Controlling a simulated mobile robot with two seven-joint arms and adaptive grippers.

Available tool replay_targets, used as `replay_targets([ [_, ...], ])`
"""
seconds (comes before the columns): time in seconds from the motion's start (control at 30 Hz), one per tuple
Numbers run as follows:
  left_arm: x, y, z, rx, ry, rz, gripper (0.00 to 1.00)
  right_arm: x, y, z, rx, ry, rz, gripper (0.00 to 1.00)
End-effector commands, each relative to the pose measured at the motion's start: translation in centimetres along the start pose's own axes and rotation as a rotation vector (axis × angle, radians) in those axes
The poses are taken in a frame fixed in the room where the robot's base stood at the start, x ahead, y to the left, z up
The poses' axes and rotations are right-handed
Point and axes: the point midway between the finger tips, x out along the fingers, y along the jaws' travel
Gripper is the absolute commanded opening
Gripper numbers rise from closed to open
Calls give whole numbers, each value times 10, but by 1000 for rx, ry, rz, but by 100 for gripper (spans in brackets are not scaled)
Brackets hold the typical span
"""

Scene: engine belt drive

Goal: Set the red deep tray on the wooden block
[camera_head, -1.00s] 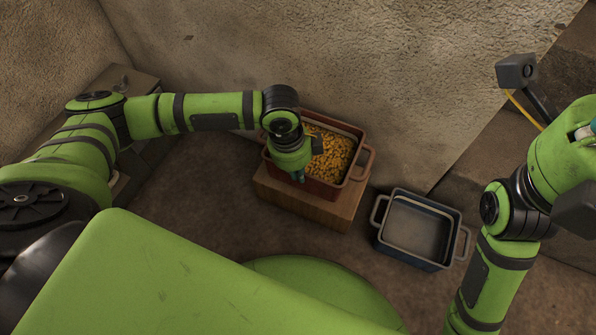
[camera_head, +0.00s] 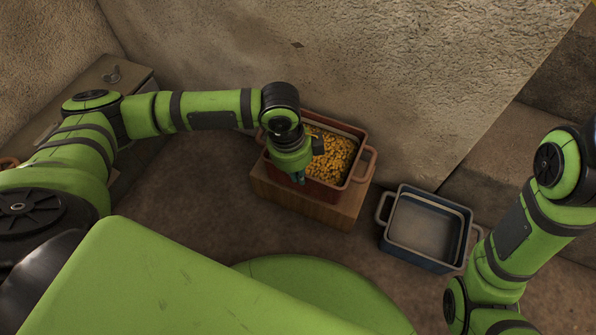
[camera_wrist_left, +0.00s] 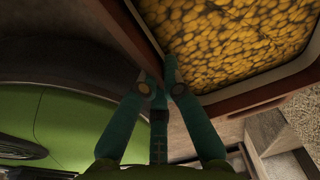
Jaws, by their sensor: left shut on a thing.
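The red deep tray (camera_head: 328,189), filled with small yellow pieces, sits upright on the wooden block (camera_head: 318,208) near the back wall. Its rim and yellow contents fill the upper right of the left wrist view (camera_wrist_left: 258,97). My left gripper (camera_head: 299,178) is at the tray's near left side, pointing down. In the left wrist view, its teal fingers (camera_wrist_left: 160,78) are closed together on the tray's edge. My right gripper is out of view; only the right arm shows.
An empty blue-grey tray (camera_head: 415,258) with two handles stands on the floor right of the block, close to my right arm. A bench (camera_head: 130,78) stands at the left against the wall. Brown floor between bench and block is clear.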

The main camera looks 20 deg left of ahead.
Motion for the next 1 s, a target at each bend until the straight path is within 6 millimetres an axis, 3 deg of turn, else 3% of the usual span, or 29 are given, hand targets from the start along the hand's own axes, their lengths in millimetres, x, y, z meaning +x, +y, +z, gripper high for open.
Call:
replay_targets([
  [0.8,9,-2,0,1,4,-7,0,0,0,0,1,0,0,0],
  [0.9,9,-2,0,2,4,-7,35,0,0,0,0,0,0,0],
  [1.0,9,-1,0,1,3,-5,35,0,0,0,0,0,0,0],
])
